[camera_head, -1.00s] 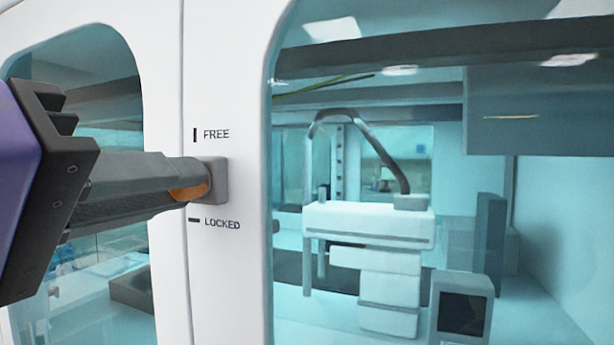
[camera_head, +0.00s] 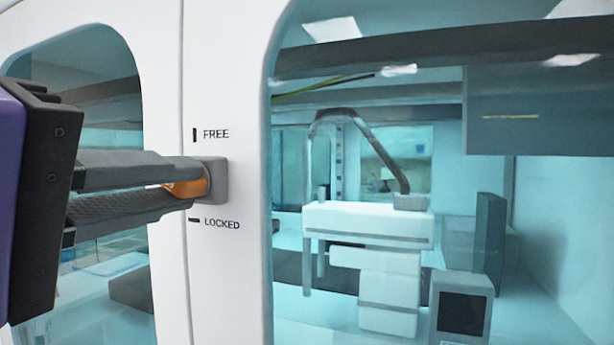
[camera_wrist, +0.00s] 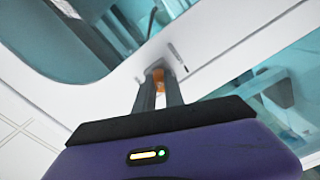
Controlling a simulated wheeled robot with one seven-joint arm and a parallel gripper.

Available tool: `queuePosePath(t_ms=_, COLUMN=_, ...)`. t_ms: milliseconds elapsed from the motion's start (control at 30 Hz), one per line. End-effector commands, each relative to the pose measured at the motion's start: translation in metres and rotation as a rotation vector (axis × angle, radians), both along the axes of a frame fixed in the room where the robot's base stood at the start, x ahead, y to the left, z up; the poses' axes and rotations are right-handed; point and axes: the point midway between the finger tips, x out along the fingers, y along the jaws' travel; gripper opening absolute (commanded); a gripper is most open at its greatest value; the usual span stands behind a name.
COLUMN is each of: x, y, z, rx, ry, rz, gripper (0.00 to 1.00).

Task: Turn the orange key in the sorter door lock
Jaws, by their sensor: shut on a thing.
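The orange key (camera_head: 188,187) sits in the grey lock block (camera_head: 217,180) on the white sorter door. My gripper (camera_head: 193,186) reaches in from the left and is shut on the key, one finger above and one below it in the head view. The fingers hide much of the key, so its exact angle cannot be told. In the wrist view the orange key (camera_wrist: 158,76) shows between the fingertips (camera_wrist: 160,88). A FREE label (camera_head: 216,134) with an upright mark is above the lock. A LOCKED label (camera_head: 222,224) with a level mark is below it.
A large window (camera_head: 450,200) right of the lock shows white equipment inside. A smaller window (camera_head: 100,75) lies to the left, partly behind my gripper. A door seam (camera_head: 183,100) runs just left of the lock. No loose object shows by the lock.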

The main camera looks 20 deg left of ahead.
Motion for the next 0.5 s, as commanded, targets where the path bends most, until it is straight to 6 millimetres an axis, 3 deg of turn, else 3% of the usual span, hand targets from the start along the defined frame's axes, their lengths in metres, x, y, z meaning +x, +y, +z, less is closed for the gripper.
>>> queuePosePath(t_ms=233, x=0.0, y=0.0001, z=0.0006, rx=-0.219, ry=0.016, rz=0.001, gripper=0.0)
queuePosePath(t_ms=500, x=-0.0004, y=0.0005, z=0.0004, rx=-0.24, ry=0.017, rz=0.001, gripper=0.0)
